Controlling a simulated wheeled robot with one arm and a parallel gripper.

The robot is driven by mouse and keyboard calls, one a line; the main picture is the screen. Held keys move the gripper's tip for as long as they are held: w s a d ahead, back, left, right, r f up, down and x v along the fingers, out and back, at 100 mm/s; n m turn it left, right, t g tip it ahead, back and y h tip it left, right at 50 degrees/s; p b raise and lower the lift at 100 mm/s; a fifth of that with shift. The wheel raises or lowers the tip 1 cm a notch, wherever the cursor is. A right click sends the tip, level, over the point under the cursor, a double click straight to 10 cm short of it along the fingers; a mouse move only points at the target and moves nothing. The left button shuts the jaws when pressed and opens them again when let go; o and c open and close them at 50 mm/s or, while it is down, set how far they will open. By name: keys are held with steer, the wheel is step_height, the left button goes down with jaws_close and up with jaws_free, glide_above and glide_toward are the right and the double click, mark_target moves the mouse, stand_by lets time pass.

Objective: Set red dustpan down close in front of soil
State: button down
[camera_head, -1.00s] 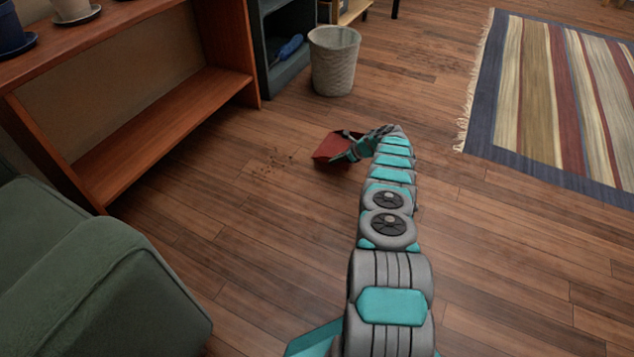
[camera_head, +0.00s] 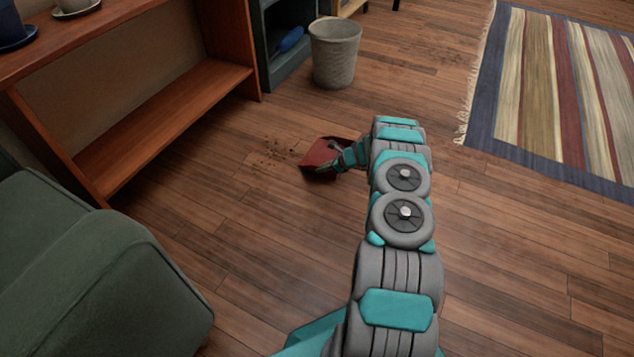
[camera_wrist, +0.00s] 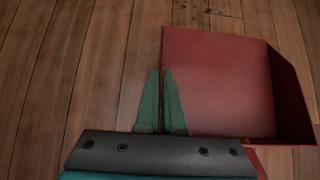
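The red dustpan (camera_head: 318,154) is low over or on the floor, just right of the soil; I cannot tell whether it touches the boards. It fills the right half of the wrist view (camera_wrist: 220,75), its open edge toward the top. The soil (camera_head: 277,151) is a scatter of dark crumbs on the wood floor; a few crumbs show at the top of the wrist view (camera_wrist: 209,10). My gripper (camera_wrist: 161,72) is shut on the dustpan's left side wall, one green finger on each side of it. In the head view my arm partly hides the dustpan's right end.
A woven wastebasket (camera_head: 334,55) stands behind the dustpan, near a dark shelf (camera_head: 285,70) holding a blue item. A wooden shelf (camera_head: 165,120) is at left, a green armchair (camera_head: 90,270) at front left. A striped rug (camera_head: 560,90) lies at right. Floor around the soil is clear.

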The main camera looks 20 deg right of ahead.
steer(key=shift+s+a+f, duration=0.15)
steer(key=shift+s+a, duration=0.4)
steer(key=shift+a, duration=0.25)
steer(key=shift+s+a+f, duration=0.1)
steer(key=shift+s+a, duration=0.4)
steer(key=shift+a, duration=0.3)
steer(key=shift+f, duration=1.7)
steer(key=shift+f, duration=0.15)
steer(key=c, duration=1)
jaws_free()
steer(key=shift+c, duration=0.2)
